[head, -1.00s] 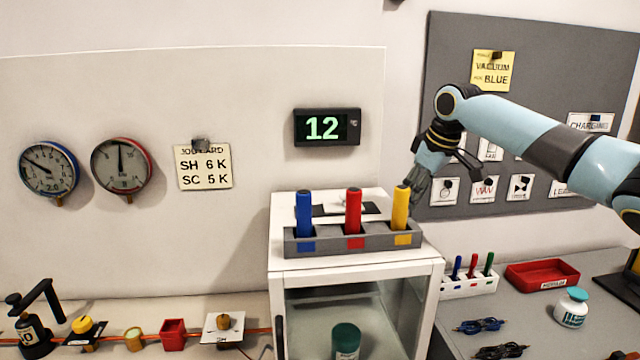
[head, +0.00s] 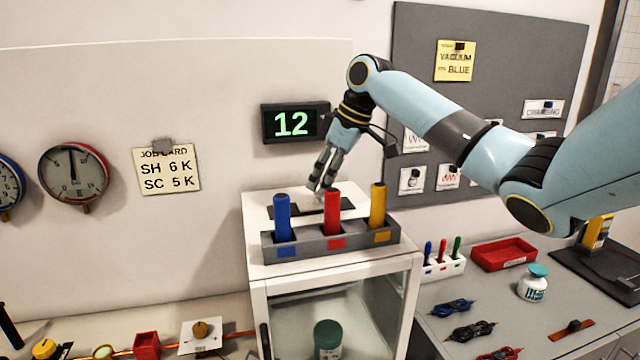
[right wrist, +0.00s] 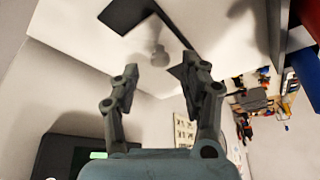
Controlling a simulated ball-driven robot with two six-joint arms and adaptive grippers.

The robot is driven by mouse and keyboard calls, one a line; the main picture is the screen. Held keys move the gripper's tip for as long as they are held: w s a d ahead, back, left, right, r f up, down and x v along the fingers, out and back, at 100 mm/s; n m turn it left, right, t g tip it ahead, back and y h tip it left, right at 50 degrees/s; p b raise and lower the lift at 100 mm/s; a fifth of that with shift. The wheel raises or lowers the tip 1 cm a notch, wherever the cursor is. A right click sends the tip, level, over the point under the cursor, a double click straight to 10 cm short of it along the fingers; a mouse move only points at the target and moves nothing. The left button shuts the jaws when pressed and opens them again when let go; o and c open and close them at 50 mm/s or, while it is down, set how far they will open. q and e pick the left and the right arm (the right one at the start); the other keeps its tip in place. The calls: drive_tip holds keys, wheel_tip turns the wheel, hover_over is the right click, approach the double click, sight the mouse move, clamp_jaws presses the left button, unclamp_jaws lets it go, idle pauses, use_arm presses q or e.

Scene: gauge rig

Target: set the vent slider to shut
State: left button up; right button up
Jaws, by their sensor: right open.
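The vent slider shows as a dark strip (head: 290,211) on the white cabinet top, behind the marker rack. My right gripper (head: 320,187) points down over the strip, close above the knob. In the head view the fingers and rack partly hide the knob. My left gripper is out of view.
The grey rack (head: 345,243) with blue (head: 283,216), red (head: 332,212) and yellow (head: 377,205) upright pieces stands at the cabinet's front edge, close to my right gripper. A display (head: 294,122) reading 12 is on the wall behind. The cabinet top's left side is clear.

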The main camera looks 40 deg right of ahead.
sight(318, 198)
drive_tip(key=shift+x, duration=1.5)
clamp_jaws()
